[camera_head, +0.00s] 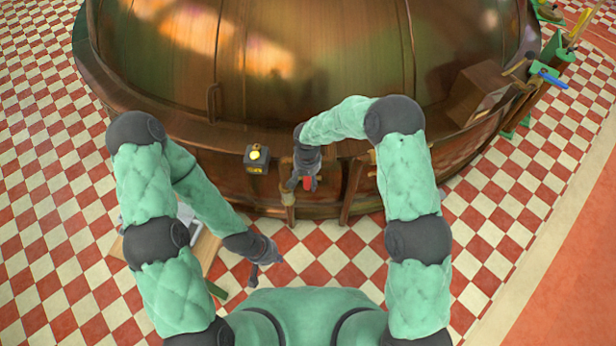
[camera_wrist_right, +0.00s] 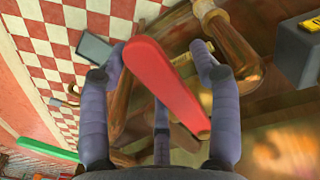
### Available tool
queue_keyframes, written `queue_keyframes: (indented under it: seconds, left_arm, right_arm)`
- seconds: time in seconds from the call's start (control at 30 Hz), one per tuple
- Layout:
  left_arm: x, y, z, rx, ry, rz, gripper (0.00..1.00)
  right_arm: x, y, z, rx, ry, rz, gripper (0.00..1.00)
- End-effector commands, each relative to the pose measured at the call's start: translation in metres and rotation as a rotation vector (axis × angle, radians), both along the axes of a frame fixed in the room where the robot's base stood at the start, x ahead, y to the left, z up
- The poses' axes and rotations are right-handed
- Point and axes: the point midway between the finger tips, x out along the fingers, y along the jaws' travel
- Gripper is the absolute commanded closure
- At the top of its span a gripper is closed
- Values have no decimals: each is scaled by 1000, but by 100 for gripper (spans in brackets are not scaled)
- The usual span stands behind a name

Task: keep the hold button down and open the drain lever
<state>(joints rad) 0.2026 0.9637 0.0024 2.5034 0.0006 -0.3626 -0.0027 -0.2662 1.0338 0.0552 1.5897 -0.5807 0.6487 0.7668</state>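The drain lever (camera_wrist_right: 165,85) has a red handle, which lies between the spread fingers of my right gripper (camera_wrist_right: 160,60) in the right wrist view. The fingers stand apart, and I cannot tell whether one touches it. In the head view the lever (camera_head: 309,183) shows as a small red patch under my right gripper (camera_head: 301,184). The hold button (camera_head: 255,154) is a yellow disc on a dark box (camera_head: 257,167) left of that gripper. The button (camera_wrist_right: 311,22) also shows at the wrist view's right edge. My left gripper (camera_head: 266,270) is open and empty, below and apart from the box.
The large copper kettle (camera_head: 300,60) fills the back. A wooden post (camera_head: 352,190) stands right of the lever. A light wooden surface (camera_head: 203,248) is partly hidden behind my left arm. Checkered floor (camera_head: 50,220) is clear at the left.

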Motion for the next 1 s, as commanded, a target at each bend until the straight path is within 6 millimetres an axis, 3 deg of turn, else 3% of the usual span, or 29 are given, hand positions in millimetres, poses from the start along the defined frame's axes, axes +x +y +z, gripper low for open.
queue_keyframes:
  seconds: [1.0]
  left_arm:
    - [0, 0, 42, 0, 0, 0, 100]
  right_arm:
    - [3, 1, 83, 3, -8, 1, 41]
